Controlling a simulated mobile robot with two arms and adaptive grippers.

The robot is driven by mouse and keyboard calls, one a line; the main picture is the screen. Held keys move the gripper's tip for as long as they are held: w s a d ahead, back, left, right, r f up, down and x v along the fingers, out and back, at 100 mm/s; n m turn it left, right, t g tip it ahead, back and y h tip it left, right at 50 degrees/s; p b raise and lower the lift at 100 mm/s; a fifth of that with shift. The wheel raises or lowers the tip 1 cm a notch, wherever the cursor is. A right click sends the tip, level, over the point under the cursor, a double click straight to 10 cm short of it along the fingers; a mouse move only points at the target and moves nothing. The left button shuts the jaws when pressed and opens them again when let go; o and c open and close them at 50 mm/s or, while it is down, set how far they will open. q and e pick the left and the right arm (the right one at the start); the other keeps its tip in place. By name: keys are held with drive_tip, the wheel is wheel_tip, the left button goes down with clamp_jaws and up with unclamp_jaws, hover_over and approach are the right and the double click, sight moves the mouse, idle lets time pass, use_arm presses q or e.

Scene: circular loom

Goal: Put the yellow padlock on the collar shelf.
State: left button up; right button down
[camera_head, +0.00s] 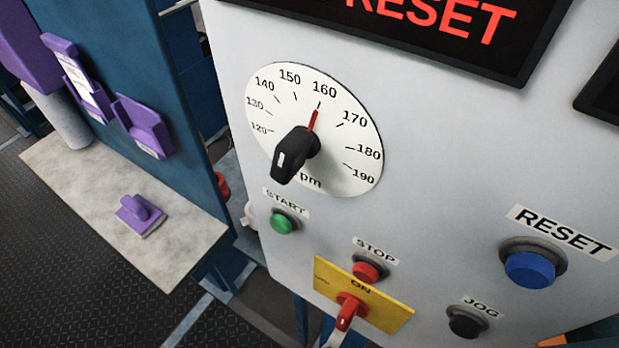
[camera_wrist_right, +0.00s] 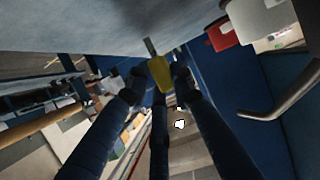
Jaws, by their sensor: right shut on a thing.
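The yellow padlock (camera_wrist_right: 161,74) is held between the dark fingertips of my right gripper (camera_wrist_right: 158,80) in the right wrist view. Its grey shackle (camera_wrist_right: 150,46) points up in the picture, close to a large grey surface (camera_wrist_right: 90,32); I cannot tell whether they touch. My right gripper is shut on the padlock. Neither gripper shows in the head view, and my left gripper is in no view. I cannot make out for sure which surface is the collar shelf.
In the head view a light panel carries a dial (camera_head: 330,130), a green start button (camera_head: 283,222), a blue reset button (camera_head: 530,268) and a red switch (camera_head: 348,310). A purple part (camera_head: 140,215) lies on a grey bench (camera_head: 100,200). A curved metal handle (camera_wrist_right: 280,105) shows right in the wrist view.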

drive_tip(key=c, duration=1.5)
unclamp_jaws()
drive_tip(key=shift+f, duration=0.1)
drive_tip(key=shift+r+p, duration=0.3)
drive_tip(key=shift+p, duration=0.1)
drive_tip(key=b+v, duration=0.1)
drive_tip(key=v, duration=0.5)
drive_tip(key=shift+s+d+f, duration=0.1)
drive_tip(key=shift+s+d, duration=0.1)
drive_tip(key=shift+d, duration=0.05)
drive_tip(key=shift+s+d+r, duration=0.2)
drive_tip(key=shift+d+r, duration=0.05)
drive_tip(key=shift+d, duration=0.05)
